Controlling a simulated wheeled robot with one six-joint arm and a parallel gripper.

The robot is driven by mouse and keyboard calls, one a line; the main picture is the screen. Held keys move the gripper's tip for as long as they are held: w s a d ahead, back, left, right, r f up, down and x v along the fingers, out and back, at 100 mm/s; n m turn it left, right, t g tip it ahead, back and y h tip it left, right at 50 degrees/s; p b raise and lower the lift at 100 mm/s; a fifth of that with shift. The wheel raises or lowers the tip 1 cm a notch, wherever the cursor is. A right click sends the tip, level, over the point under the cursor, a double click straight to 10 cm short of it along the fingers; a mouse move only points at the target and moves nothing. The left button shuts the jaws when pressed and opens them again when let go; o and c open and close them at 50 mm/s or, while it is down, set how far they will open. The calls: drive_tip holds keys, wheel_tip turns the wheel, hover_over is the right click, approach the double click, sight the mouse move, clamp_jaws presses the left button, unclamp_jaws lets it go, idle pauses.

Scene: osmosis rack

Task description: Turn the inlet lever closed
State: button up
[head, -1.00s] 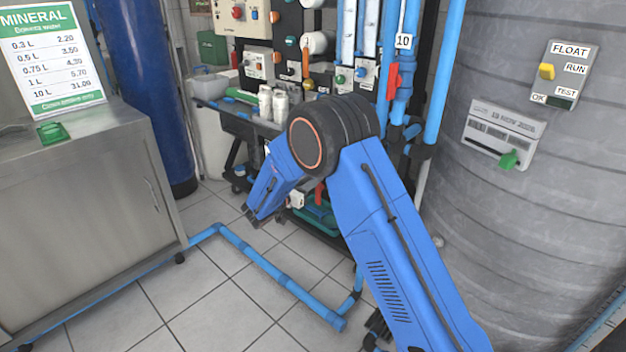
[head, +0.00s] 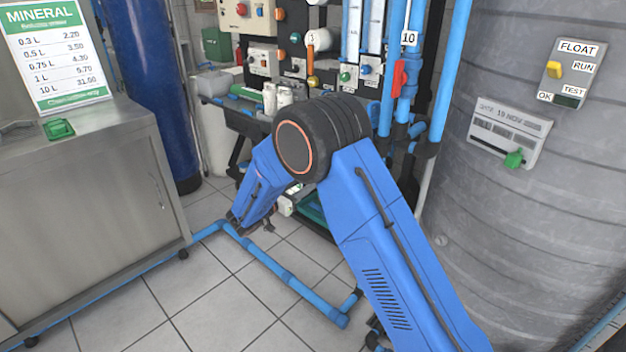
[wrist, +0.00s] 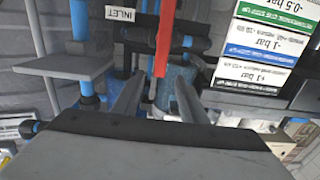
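The inlet lever (wrist: 165,40) is a long red bar in the wrist view, coming down from the top edge beside a white INLET label (wrist: 120,14). Its lower end shows between the two grey fingers of my gripper (wrist: 159,76). The fingers are apart, with visible room on both sides of the lever; I cannot tell how far beyond the tips it lies. In the head view my gripper (head: 250,222) is low, near the floor pipe, and mostly hidden by my forearm. I cannot make out the inlet lever in the head view.
Blue pipes (wrist: 80,30) and dark fittings surround the lever. In the head view a blue floor pipe (head: 265,262), a steel cabinet (head: 90,200) and a grey tank (head: 540,220) border the tiled floor.

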drive_tip(key=v, duration=1)
drive_tip(key=shift+s+a, duration=0.2)
drive_tip(key=s+d+r+n+g+y, duration=0.1)
drive_tip(key=s+d+r+g, duration=0.3)
drive_tip(key=d, duration=0.6)
drive_tip(key=s+d+r+g+y, duration=0.1)
drive_tip(key=s+d+r+g, duration=0.25)
drive_tip(key=s+d, duration=0.45)
drive_tip(key=s+d+r+n+g+y, duration=0.1)
drive_tip(key=s+d+r+g, duration=0.2)
drive_tip(key=d, duration=0.9)
drive_tip(key=s+d+r+n+y, duration=0.1)
drive_tip(key=s+d+y, duration=0.1)
drive_tip(key=s+d, duration=0.3)
drive_tip(key=s+d+r+n+y, duration=0.1)
drive_tip(key=s+d+n+y, duration=0.1)
drive_tip(key=s, duration=0.6)
drive_tip(key=s+n+t+y, duration=0.2)
drive_tip(key=s+n+y, duration=0.2)
drive_tip(key=s, duration=1)
drive_tip(key=shift+s+a+y, duration=0.3)
drive_tip(key=shift+a+y, duration=0.1)
drive_tip(key=shift+y, duration=0.5)
drive_tip(key=shift+f+t, duration=0.1)
drive_tip(key=shift+t, duration=0.15)
